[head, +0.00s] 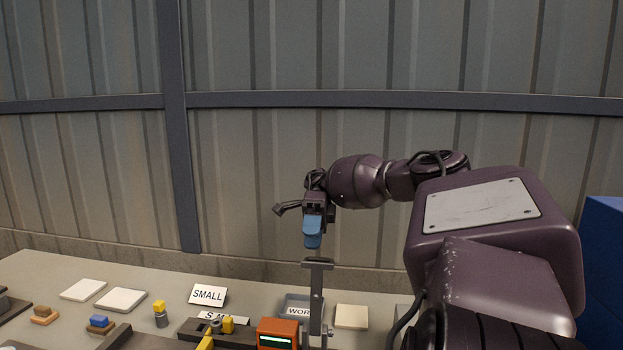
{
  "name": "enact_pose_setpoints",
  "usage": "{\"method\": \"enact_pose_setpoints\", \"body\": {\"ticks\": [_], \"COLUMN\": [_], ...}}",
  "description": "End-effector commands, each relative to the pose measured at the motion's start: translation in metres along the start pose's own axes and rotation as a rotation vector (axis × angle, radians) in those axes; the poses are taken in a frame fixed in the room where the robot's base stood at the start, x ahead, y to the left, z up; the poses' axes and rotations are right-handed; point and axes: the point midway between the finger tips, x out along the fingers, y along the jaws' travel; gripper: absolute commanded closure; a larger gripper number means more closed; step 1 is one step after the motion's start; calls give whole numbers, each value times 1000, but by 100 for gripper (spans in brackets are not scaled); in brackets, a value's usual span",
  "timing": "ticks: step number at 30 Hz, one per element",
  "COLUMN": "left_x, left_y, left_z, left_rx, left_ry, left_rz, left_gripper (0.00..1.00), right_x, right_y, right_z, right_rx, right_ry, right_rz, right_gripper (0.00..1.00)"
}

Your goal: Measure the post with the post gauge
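An orange box with a lit green display (277,335), which looks like the post gauge, stands at the bottom centre, cut by the frame edge. A grey upright bar with a flat T-shaped top (317,297) rises just right of it. I cannot tell whether this bar is part of the gauge or the post itself. My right gripper (312,240) points down above the bar's top, with a small gap showing in the picture. Its blue fingers are seen edge-on, so their opening is hidden, and nothing shows below them. My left gripper is not in view.
A grey tray labelled WORK (292,299) is behind the bar, with a cream pad (351,317) to its right. A SMALL sign (208,295), white pads (121,300) and small yellow-topped and blue-topped pieces (160,312) occupy the left. A blue block (604,265) stands far right.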

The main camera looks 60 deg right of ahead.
Motion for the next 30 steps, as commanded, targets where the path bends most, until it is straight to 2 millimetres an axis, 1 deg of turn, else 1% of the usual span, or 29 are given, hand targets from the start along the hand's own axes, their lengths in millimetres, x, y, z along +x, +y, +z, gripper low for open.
{"method": "enact_pose_setpoints", "body": {"ticks": [10,12,18,26,30], "left_x": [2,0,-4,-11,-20], "left_y": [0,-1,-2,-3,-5], "left_z": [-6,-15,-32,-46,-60], "left_rx": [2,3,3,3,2], "left_ry": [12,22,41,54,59], "left_rz": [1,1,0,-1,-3], "left_gripper": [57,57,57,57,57], "right_x": [-12,-14,-20,-26,-32], "right_y": [26,31,41,53,67], "right_z": [0,0,0,1,0], "right_rx": [-4,-9,-10,-10,-12], "right_ry": [-2,-3,-4,-2,-4], "right_rz": [0,2,2,1,2], "right_gripper": [62,62,62,62,62]}}
